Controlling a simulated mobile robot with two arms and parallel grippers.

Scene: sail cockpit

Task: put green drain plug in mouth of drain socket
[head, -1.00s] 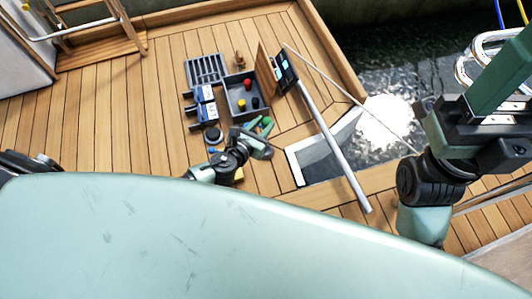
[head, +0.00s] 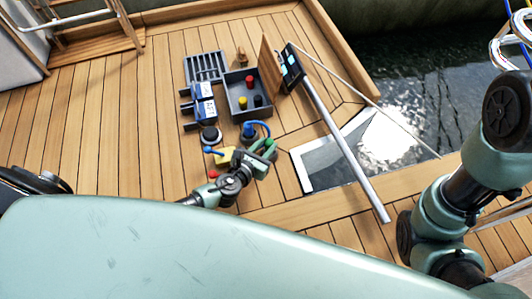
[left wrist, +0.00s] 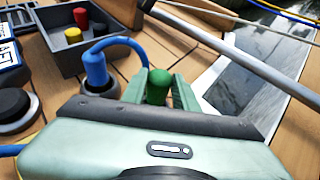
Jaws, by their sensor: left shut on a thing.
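My left gripper (head: 264,150) is shut on the green drain plug (left wrist: 158,86), which stands upright between its two fingers in the left wrist view. In the head view the plug is hard to tell from the green fingers. A dark ring-shaped fitting (left wrist: 102,91) lies just left of the gripper, with a blue cylinder (left wrist: 95,66) and a curved blue hose at it. A black round fitting (head: 210,136) sits on the deck further left. I cannot tell which fitting is the drain socket. The plug is apart from both. My right gripper is out of view.
A grey tray (head: 237,111) holds red, yellow and black pieces. A grating (head: 204,68) and blue boxes (head: 203,100) lie beside it. A yellow block (head: 225,157) lies left of the gripper. A metal pole (head: 335,136) slants on the right, near the water.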

